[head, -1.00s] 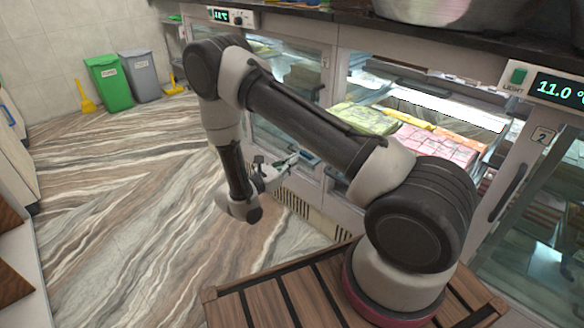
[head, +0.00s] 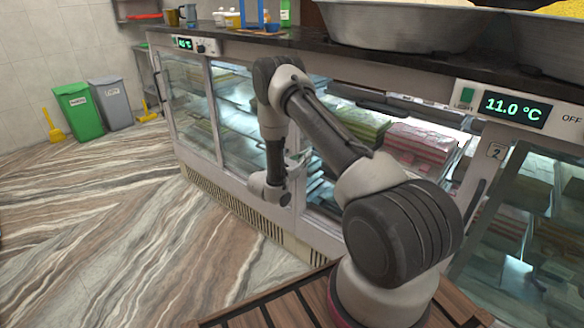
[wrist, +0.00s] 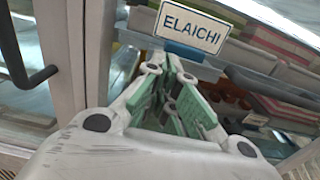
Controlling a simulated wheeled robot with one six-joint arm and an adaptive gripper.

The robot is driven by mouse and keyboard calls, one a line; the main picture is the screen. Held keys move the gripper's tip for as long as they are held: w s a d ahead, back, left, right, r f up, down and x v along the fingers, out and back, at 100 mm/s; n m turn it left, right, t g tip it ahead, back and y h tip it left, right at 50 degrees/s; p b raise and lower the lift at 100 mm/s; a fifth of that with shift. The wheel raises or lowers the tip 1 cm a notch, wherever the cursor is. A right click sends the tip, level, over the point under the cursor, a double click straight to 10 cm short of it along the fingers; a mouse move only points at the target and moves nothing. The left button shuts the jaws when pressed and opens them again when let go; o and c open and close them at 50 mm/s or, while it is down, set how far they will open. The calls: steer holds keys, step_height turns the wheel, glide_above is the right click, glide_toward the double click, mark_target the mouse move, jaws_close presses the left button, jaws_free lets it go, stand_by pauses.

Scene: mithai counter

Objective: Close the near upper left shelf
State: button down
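The counter's glass-fronted case has an upper shelf with green sweets (head: 358,121) and pink sweets (head: 425,142), in the head view behind my arm. Pale lower levels show below it. In the wrist view, a white ELAICHI label (wrist: 193,27) sits just beyond my fingertips, above a blue strip (wrist: 191,53). My gripper (wrist: 171,72) has green-padded fingers close together in front of the label. I cannot tell whether they touch the shelf front or hold anything.
A glass door with a black handle (wrist: 32,80) stands left in the wrist view. Large metal bowls (head: 400,28) stand on the dark counter top. Green (head: 80,112) and grey bins (head: 110,103) stand far left. The striped floor (head: 110,225) left of the case is clear.

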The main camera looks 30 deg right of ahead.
steer(key=x, duration=1.1)
steer(key=shift+w+d+r, duration=0.15)
steer(key=shift+d, duration=0.25)
